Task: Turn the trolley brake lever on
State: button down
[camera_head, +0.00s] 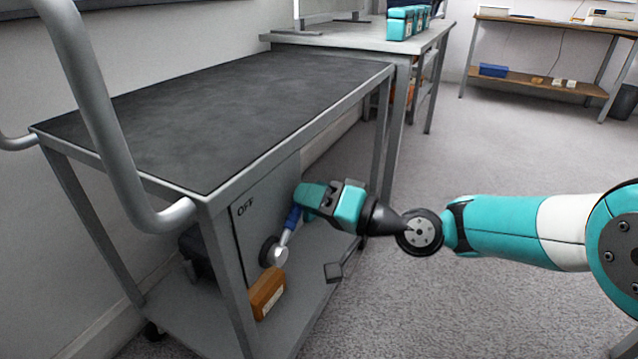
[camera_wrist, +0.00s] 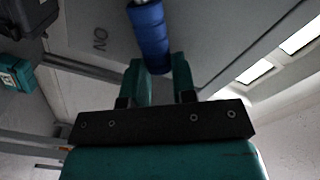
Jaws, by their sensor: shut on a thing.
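The trolley (camera_head: 290,82) has a grey side panel (camera_head: 247,234) marked OFF near its upper left corner. The brake lever (camera_head: 291,217) has a blue grip and a metal arm that slants up and right from a round pivot (camera_head: 273,252). My gripper (camera_head: 299,203) is shut on the blue grip, and its fingers hide the grip's upper end. In the wrist view, the blue grip (camera_wrist: 150,38) runs down between the two teal fingers of my gripper (camera_wrist: 159,72). An ON mark (camera_wrist: 100,40) shows upside down on the panel to the left of the grip.
An orange-brown box (camera_head: 267,292) and a dark case (camera_head: 194,252) sit on the trolley's lower shelf. A grey table (camera_head: 345,38) with teal boxes (camera_head: 401,22) stands behind. A wooden bench (camera_head: 548,24) is at the back right. The carpet right of the trolley is clear.

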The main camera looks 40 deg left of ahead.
jog(key=shift+w+f+m, duration=0.4)
jog(key=shift+f+m, duration=0.1)
jog(key=shift+m, duration=0.1)
jog(key=c, duration=0.9)
grip_release()
jog(key=b+v, duration=0.4)
jog(key=v, duration=1.3)
jog(key=shift+d+f, duration=0.1)
jog(key=shift+d, duration=0.05)
